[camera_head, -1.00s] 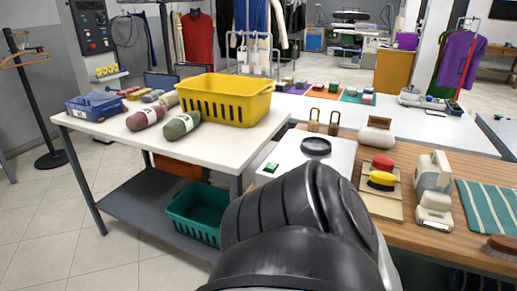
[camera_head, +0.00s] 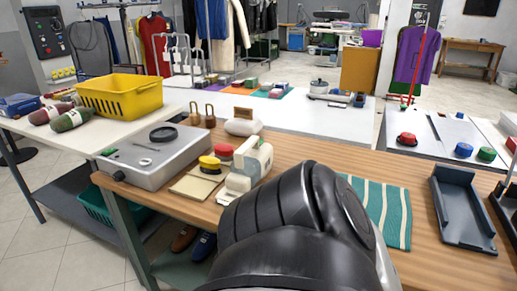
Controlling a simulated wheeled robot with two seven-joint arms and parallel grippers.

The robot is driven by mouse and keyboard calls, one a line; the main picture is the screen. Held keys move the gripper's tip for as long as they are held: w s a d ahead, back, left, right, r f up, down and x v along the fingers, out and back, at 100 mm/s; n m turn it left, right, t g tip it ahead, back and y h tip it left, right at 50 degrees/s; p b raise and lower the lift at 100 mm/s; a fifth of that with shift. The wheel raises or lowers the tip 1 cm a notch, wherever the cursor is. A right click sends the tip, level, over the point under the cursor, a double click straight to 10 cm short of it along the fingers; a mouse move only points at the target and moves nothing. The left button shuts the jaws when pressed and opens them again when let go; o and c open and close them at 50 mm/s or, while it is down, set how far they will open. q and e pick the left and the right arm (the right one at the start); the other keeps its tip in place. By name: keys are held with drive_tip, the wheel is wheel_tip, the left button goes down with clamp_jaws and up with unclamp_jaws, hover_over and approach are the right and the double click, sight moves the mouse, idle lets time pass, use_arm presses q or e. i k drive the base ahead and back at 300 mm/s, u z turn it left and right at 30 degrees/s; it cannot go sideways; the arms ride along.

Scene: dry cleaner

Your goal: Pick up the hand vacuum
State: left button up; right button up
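A white upright device with a green part (camera_head: 248,168) stands on the wooden counter (camera_head: 300,150); it may be the hand vacuum, but I cannot be sure. It is just left of a large black link of my own arm, which hides part of the counter. Neither of my grippers shows in this view, so I cannot see whether they hold anything.
Near the device are a beige pad (camera_head: 196,186), a yellow brush (camera_head: 209,165), a red knob (camera_head: 224,150) and a grey box-like unit (camera_head: 160,160). To the right lie a striped teal cloth (camera_head: 385,210) and a dark grey tray (camera_head: 462,205). A yellow basket (camera_head: 120,97) is on the white table.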

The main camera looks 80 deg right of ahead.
sight(252, 162)
drive_tip(key=z, duration=0.05)
drive_tip(key=k, duration=0.15)
drive_tip(key=z, duration=1.4)
